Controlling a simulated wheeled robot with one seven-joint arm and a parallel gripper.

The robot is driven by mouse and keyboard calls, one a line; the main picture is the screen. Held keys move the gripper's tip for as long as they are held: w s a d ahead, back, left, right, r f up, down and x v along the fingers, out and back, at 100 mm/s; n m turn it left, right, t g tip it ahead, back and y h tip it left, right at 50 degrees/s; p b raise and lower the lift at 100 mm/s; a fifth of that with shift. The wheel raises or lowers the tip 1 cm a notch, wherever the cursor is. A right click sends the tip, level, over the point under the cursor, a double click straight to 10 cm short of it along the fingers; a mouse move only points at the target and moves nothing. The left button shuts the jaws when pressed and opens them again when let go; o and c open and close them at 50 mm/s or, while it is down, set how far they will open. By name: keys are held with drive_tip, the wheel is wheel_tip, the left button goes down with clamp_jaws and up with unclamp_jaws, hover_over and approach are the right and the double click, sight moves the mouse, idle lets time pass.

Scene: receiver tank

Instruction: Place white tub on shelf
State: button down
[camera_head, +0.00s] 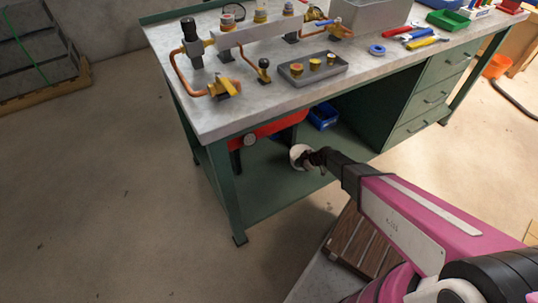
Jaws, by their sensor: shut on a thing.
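The white tub (300,155) is small and round and is at the end of my arm, under the front edge of the workbench. My gripper (311,158) is shut on it, at the tub's right side. The green lower shelf (268,188) of the workbench lies behind and below the tub. From this view I cannot tell whether the tub touches the shelf or is held above it. My gripper's fingers are small and dark here, and part of the tub is hidden behind them.
A red object with a gauge (268,130) and a blue bin (323,116) stand on the shelf's back part. The grey benchtop (232,118) overhangs, carrying valves and tools. A green leg (228,195) bounds the left; drawers (425,95) stand right. A wooden pallet (358,240) lies in front.

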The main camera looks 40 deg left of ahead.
drive_tip(key=shift+s+a+f, duration=0.55)
drive_tip(key=shift+a+f, duration=0.05)
drive_tip(key=shift+a, duration=2.2)
drive_tip(key=shift+s+a+f, duration=0.6)
drive_tip(key=shift+a, duration=2.15)
drive_tip(key=shift+s+a+f, duration=0.55)
drive_tip(key=shift+a+f, duration=0.05)
drive_tip(key=shift+a, duration=2.2)
drive_tip(key=c, duration=1.1)
unclamp_jaws()
drive_tip(key=shift+f, duration=0.1)
drive_tip(key=shift+c, duration=0.2)
drive_tip(key=v, duration=1.2)
